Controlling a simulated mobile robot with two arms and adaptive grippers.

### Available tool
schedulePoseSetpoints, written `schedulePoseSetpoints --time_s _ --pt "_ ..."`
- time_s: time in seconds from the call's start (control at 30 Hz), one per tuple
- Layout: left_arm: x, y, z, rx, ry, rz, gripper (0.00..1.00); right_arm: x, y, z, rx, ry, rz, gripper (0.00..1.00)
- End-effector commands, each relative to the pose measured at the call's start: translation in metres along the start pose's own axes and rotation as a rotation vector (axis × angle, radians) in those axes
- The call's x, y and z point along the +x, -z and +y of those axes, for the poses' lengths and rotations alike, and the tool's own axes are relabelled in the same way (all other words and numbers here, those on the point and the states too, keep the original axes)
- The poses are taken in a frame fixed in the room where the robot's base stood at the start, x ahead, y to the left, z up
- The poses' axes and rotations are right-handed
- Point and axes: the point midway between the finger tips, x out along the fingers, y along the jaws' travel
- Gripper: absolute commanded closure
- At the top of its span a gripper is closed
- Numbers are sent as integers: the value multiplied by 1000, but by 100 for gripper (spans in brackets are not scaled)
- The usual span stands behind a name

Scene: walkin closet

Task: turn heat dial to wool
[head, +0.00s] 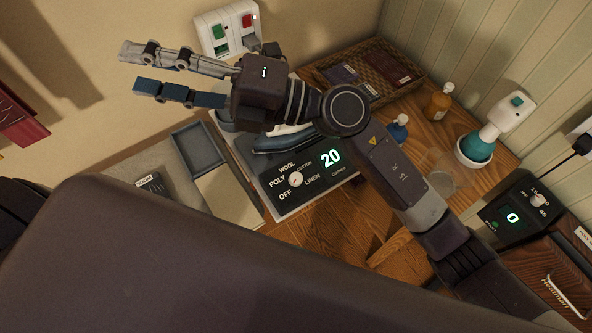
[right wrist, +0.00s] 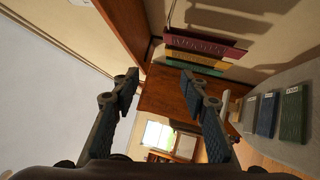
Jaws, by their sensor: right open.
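The heat dial (head: 296,179) is a small white knob on the dark front panel of the iron station (head: 322,194). Labels OFF, POLY, WOOL, COTTON and LINEN stand around it, and a lit display (head: 330,158) reads 20. The picture is too small to tell which label the dial points at. My right gripper (head: 132,68) is open and empty, pointing left in front of the wall, up and left of the dial and well apart from it. The right wrist view (right wrist: 160,80) shows its two fingers spread with nothing between them. My left gripper is not in view.
An iron (head: 280,138) rests behind the panel, partly hidden by my right arm. A white switch box (head: 226,28) is on the wall. A wicker tray (head: 405,75), an amber bottle (head: 437,104), a teal-and-white sprayer (head: 478,148) and a second dial box (head: 512,212) stand to the right.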

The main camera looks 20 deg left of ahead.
Motion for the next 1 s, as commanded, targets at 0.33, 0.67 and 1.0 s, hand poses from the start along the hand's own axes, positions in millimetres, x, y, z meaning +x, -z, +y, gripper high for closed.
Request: schedulePoseSetpoints --time_s 0.33,0.67,1.0 --pt "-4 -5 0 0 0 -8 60 -102 48 -199 -311 1041 594 59" --pt "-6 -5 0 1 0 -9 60 -235 -18 -215 -377 1668 670 59" --pt "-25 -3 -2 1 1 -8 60 -252 -17 -250 -371 1703 671 59"
